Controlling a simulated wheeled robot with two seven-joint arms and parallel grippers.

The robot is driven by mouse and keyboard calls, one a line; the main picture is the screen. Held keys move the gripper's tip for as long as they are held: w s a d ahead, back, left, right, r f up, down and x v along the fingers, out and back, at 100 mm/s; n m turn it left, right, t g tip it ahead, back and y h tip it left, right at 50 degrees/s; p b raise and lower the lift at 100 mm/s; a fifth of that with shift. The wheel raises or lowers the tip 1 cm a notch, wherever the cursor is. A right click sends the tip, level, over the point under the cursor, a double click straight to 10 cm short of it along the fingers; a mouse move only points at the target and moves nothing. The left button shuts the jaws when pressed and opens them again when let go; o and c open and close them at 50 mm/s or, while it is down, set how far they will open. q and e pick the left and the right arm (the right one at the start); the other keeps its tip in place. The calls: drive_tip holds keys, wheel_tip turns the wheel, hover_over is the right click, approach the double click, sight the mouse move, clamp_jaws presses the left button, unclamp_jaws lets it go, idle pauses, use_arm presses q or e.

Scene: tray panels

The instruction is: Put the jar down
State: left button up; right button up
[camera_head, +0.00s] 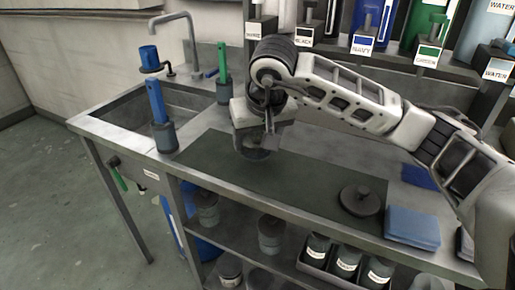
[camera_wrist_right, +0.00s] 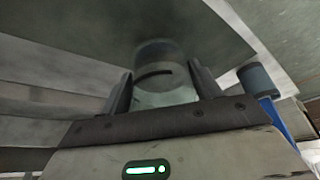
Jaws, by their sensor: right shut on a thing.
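The jar (camera_wrist_right: 155,62) is a grey, clear-looking cylinder between the two fingers of my right gripper (camera_wrist_right: 162,85) in the right wrist view. In the head view, my right gripper (camera_head: 258,143) points down over the dark mat (camera_head: 205,155) on the bench, left of its middle. The gripper is shut on the jar, and only the jar's lower part (camera_head: 256,154) shows below it. I cannot tell whether the jar touches the mat. My left gripper is not in view.
A dark round lid with a knob (camera_head: 362,200) lies at the mat's right end. Blue cloths (camera_head: 412,226) lie right of it. A blue-handled tool in a holder (camera_head: 163,135) stands left, by the sink (camera_head: 125,110). Labelled bottles line the back. The mat between gripper and lid is clear.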

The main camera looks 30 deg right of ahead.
sight(257, 150)
wheel_tip(257, 150, down, 3)
drive_tip(key=shift+w+f, duration=0.1)
drive_tip(key=shift+f, duration=0.1)
drive_tip(key=o, duration=1.4)
